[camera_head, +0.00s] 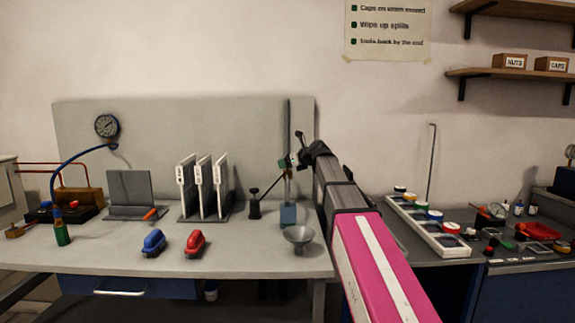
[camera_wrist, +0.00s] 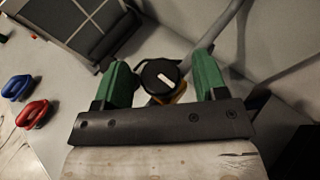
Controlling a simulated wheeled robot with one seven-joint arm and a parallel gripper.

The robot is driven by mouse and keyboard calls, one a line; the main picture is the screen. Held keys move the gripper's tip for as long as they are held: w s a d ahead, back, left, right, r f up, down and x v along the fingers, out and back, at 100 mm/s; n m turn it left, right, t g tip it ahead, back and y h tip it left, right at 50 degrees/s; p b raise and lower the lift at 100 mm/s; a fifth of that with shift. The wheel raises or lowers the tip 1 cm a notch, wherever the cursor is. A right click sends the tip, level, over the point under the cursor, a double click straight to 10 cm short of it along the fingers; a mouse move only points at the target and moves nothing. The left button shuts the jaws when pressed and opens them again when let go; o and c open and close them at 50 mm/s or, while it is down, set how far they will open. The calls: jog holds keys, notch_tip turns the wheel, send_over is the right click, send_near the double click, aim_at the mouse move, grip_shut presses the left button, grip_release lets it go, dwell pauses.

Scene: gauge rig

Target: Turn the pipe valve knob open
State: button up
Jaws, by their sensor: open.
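The pipe valve knob (camera_wrist: 160,77) is round and black with a white pointer mark, seen in the wrist view. The mark slants from upper left to lower right. A yellow part (camera_wrist: 178,96) shows just below it. My gripper (camera_wrist: 163,66) has two green fingers, one on each side of the knob, with a visible gap on both sides. I cannot tell how deep the knob sits between them. In the head view my gripper (camera_head: 289,162) is at the thin upright post behind the funnel, and the knob is too small or hidden to make out.
A funnel (camera_head: 299,235) stands in front of the post. A rack of white panels (camera_head: 203,187) is to the left. Blue (camera_head: 153,243) and red (camera_head: 195,243) clamp-like pieces lie on the bench (camera_head: 110,257). A white tray (camera_head: 428,229) is on the right.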

jog(key=shift+w+a+f, duration=0.15)
jog(key=shift+w+a, duration=0.05)
jog(key=c, duration=0.9)
jog(key=shift+c, duration=0.2)
